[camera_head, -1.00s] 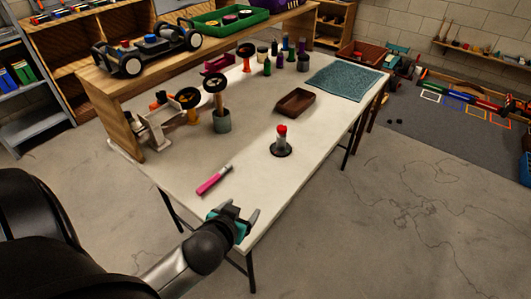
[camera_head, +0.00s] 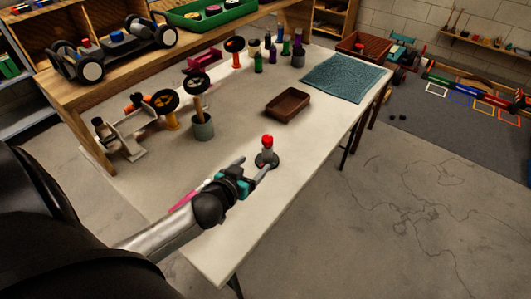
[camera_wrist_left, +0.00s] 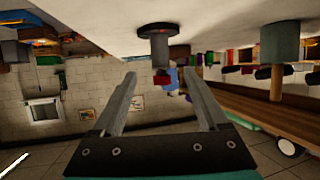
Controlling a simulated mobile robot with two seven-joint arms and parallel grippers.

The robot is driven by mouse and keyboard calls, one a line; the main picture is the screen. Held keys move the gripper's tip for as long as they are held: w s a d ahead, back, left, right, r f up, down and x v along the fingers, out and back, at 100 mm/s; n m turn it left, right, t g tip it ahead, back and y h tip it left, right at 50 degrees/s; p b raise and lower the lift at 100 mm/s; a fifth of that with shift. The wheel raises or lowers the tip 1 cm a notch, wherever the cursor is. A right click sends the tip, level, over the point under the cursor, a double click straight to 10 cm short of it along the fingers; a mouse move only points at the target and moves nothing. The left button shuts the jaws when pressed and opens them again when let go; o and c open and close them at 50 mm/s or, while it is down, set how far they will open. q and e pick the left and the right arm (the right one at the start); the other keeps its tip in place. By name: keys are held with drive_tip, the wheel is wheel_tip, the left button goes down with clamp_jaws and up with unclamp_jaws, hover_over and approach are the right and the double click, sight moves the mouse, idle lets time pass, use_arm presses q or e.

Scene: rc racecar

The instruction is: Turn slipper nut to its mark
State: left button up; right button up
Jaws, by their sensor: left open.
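A small upright post (camera_head: 267,157) with a red top (camera_head: 267,140), likely the slipper nut, stands on a dark round base on the white table (camera_head: 235,224). My left gripper (camera_head: 255,166) is open and empty just in front of it, its fingers pointing toward the post. In the left wrist view, which appears upside down, the grey post (camera_wrist_left: 160,50) and red nut (camera_wrist_left: 161,78) show beyond and between the open fingers (camera_wrist_left: 158,76). Whether a finger touches the post cannot be told. No mark can be made out. My right gripper is not in view.
A pink marker (camera_head: 186,196) lies partly hidden behind my left wrist. A brown tray (camera_head: 288,104), a teal mat (camera_head: 345,77), a grey cup (camera_head: 202,127) holding a wheel-topped tool, and several bottles stand farther back. The table's right front is clear.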

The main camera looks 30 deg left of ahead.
sight(265, 154)
use_arm(q)
drive_tip(key=b+x, duration=0.1)
drive_tip(key=x, duration=0.5)
drive_tip(key=shift+w+f+b, duration=0.1)
drive_tip(key=shift+w+b, duration=0.05)
drive_tip(key=shift+b, duration=0.2)
drive_tip(key=b+x, duration=0.1)
drive_tip(key=x, duration=0.2)
drive_tip(key=shift+w+f, duration=0.1)
drive_tip(key=shift+w, duration=0.2)
drive_tip(key=shift+w+f, duration=0.15)
drive_tip(key=shift+w, duration=0.2)
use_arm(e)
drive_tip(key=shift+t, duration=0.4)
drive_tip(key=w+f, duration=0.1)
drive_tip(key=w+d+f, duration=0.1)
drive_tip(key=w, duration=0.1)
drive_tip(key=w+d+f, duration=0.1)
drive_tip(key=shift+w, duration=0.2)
use_arm(q)
drive_tip(key=shift+c, duration=0.4)
clamp_jaws()
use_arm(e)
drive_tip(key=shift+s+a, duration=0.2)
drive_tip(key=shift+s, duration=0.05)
